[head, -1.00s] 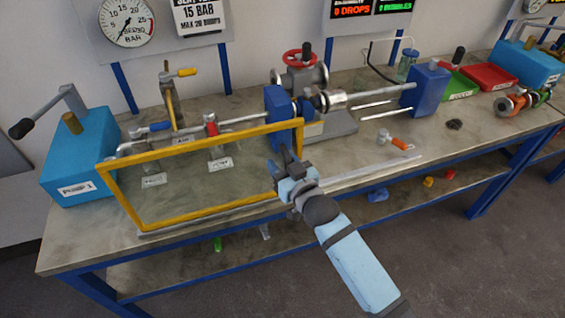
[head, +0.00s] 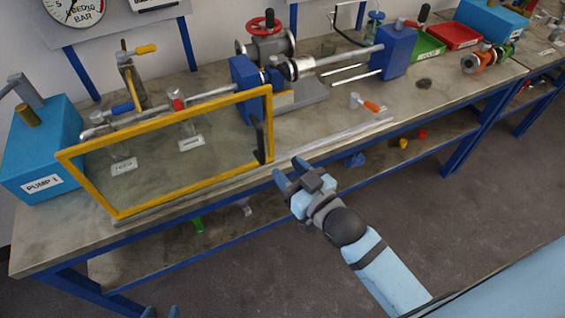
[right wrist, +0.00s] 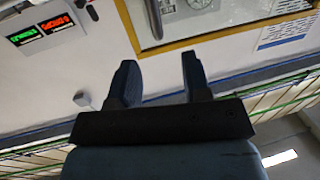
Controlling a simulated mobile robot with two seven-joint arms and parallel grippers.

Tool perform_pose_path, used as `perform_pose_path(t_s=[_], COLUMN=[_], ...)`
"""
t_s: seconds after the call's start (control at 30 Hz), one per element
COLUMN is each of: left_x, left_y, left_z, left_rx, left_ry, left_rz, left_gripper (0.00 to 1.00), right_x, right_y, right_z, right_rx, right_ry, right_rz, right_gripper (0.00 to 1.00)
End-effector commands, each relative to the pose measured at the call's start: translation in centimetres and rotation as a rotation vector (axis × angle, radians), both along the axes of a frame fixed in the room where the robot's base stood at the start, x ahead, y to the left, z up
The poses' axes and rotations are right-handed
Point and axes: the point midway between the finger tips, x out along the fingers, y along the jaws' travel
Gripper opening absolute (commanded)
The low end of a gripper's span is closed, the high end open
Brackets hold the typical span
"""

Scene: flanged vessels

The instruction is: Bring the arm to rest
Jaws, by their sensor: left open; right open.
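My right gripper (head: 290,172) is in front of the bench's front edge, just right of the yellow-framed guard panel, and appears apart from it. In the right wrist view its two fingers (right wrist: 160,78) are spread with nothing between them. My left gripper (head: 162,312) shows only as two separated blue fingertips at the bottom edge of the head view; the rest of it is out of frame. The clear guard panel (head: 165,209) stands upright along the front of the bench, with a dark handle (head: 261,143) on its right side.
Floor (head: 400,215) in front is clear.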

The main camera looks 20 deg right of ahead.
Motion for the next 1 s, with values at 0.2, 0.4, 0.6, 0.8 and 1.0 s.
perform_pose_path(t_s=[0.2,0.4,0.6,0.8,1.0], left_x=[0.0,0.0,0.1,0.1,0.0], left_y=[0.0,0.0,0.2,0.5,0.5], left_z=[0.1,1.7,4.4,5.3,4.9], left_rx=[-0.001,-0.001,0.003,0.005,0.006], left_ry=[-0.002,-0.002,-0.009,-0.011,-0.005], left_rz=[0.0,0.0,0.004,0.01,0.011], left_gripper=[0.52,0.52,0.52,0.52,0.52], right_x=[0.0,-1.7,-8.0,-12.5,-12.8], right_y=[0.0,-0.4,-1.7,-2.6,-2.6], right_z=[0.0,-3.2,-11.7,-16.2,-16.7], right_rx=[0.0,-0.029,-0.103,-0.142,-0.144], right_ry=[-0.001,0.113,0.4,0.551,0.565], right_rz=[0.0,-0.006,-0.007,-0.002,-0.001], right_gripper=[0.44,0.44,0.44,0.44,0.44])
